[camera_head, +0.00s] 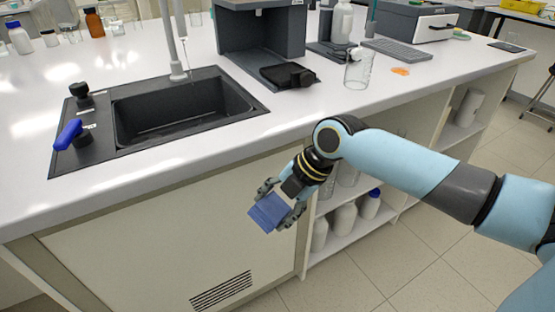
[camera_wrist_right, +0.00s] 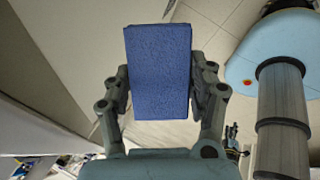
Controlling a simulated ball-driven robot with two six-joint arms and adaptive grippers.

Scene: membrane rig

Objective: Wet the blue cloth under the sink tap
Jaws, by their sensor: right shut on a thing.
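The blue cloth (camera_head: 268,212) is a folded block held in my right gripper (camera_head: 281,205), in front of the cabinet and below the counter's front edge. In the right wrist view the cloth (camera_wrist_right: 158,72) sits upright between the two fingers of the right gripper (camera_wrist_right: 160,90), touched on both sides. The black sink (camera_head: 185,108) is set in the counter to the left of and above the gripper. The tap's grey upright pipe (camera_head: 173,40) stands behind the basin; its top is cut off. A blue lever (camera_head: 68,134) sits on the sink's left ledge.
A glass beaker (camera_head: 358,70) stands near the counter edge, right of a dark machine (camera_head: 262,35) with a black tray (camera_head: 288,76). Open shelves with white bottles (camera_head: 345,218) lie below the counter. The counter (camera_head: 225,155) in front of the sink is clear.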

